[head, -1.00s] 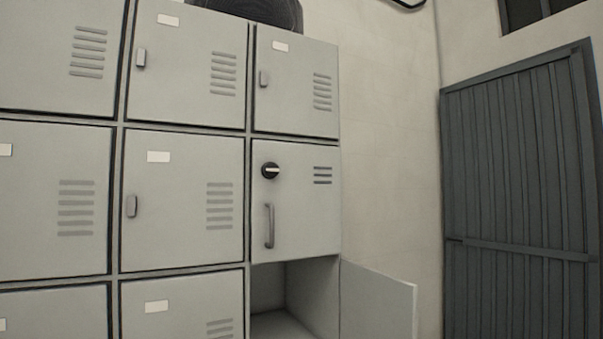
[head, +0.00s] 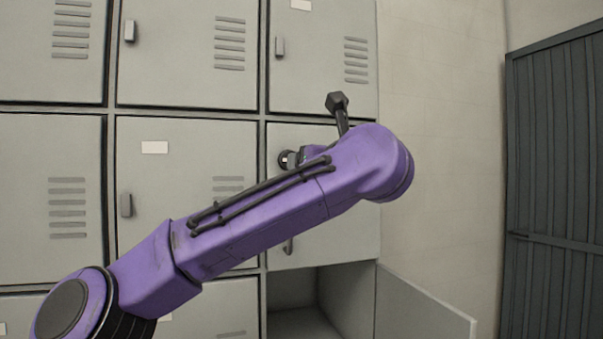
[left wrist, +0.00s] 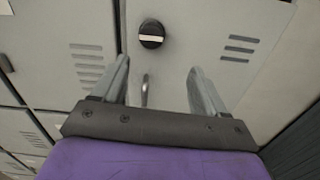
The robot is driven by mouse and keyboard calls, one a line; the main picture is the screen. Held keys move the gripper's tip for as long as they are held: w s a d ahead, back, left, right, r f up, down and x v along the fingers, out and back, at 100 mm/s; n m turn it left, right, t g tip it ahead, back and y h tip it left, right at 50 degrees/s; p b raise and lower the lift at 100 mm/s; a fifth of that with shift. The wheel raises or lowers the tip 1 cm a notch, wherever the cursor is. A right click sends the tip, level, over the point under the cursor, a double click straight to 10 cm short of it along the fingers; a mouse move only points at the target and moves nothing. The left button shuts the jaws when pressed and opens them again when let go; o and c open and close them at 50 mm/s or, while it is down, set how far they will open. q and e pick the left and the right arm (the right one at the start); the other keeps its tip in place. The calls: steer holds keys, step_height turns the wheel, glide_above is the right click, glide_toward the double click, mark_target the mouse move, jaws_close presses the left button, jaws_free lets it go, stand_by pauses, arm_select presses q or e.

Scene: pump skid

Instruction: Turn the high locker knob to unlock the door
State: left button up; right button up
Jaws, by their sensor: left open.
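The locker knob (left wrist: 152,34) is a round black dial with a pale bar lying about level across it, on the grey locker door (left wrist: 178,60). In the head view the knob (head: 285,159) shows just left of my purple left arm's end, partly covered. My left gripper (left wrist: 157,65) has its two grey fingers spread apart and empty. In the left wrist view the knob appears beyond the fingertips, near the line between them, and not gripped. The door's bar handle (left wrist: 146,90) shows between the fingers; in the head view my arm hides most of it. My right gripper is not in view.
An open locker compartment (head: 301,322) lies below the knob door, with its door (head: 425,308) swung out to the right. Closed grey lockers (head: 186,60) surround it above and to the left. A bare wall (head: 440,130) and a dark slatted door (head: 560,180) stand at right.

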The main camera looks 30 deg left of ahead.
mark_target(282, 158)
arm_select(q)
steer(key=shift+n, duration=0.5)
steer(key=p+x, duration=0.1)
steer(key=x, duration=0.2)
steer(key=s+p+x, duration=0.1)
steer(key=p+x, duration=0.1)
steer(key=x, duration=0.2)
steer(key=a+r+p+x, duration=0.1)
steer(key=x, duration=0.2)
steer(key=shift+a+r, duration=0.1)
steer(key=shift+a, duration=0.2)
steer(key=shift+d, duration=0.1)
steer(key=c, duration=1)
